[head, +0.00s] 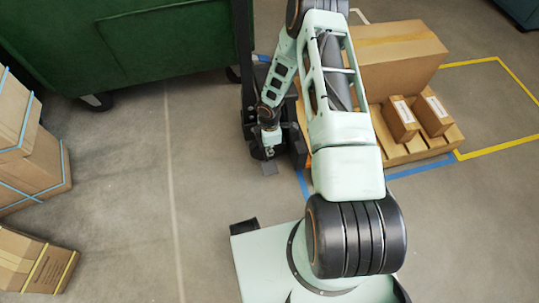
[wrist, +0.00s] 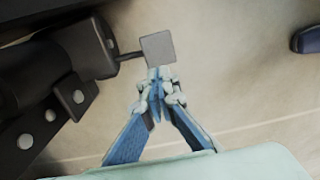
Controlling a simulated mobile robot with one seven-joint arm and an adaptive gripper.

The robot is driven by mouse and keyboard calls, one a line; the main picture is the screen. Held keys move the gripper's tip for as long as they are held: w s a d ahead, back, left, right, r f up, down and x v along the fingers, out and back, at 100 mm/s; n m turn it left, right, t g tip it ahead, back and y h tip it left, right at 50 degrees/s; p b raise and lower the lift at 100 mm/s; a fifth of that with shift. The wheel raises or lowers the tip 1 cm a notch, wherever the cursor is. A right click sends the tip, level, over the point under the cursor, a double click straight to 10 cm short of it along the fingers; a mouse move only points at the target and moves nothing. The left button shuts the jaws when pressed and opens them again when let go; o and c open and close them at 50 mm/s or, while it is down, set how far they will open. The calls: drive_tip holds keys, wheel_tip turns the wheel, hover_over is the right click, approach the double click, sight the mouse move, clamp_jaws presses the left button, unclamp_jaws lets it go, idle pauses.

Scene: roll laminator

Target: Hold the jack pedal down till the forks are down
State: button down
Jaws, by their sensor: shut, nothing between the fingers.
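The jack pedal is a small grey square plate on a thin dark arm; it shows in the wrist view (wrist: 158,48) and in the head view (head: 266,168). The dark pallet jack body (wrist: 85,50) is left of it in the wrist view. My gripper (wrist: 160,76) is shut and empty, its fingertips at the pedal's near edge. I cannot tell whether they press on it. In the head view my gripper (head: 270,151) is low beside the jack (head: 297,148). A bit of orange fork (head: 302,115) shows; my arm hides most of the forks, and their height is unclear.
A wooden pallet (head: 440,150) carries a large carton (head: 400,55) and two small boxes, right of my arm. A green machine or bin (head: 150,45) stands at the back left. Stacked cartons (head: 30,150) stand at the left edge. The floor between is clear.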

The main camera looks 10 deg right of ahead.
sight(269, 169)
wheel_tip(269, 169, down, 12)
drive_tip(key=b, duration=0.3)
drive_tip(key=shift+f+b, duration=0.15)
drive_tip(key=shift+b, duration=0.25)
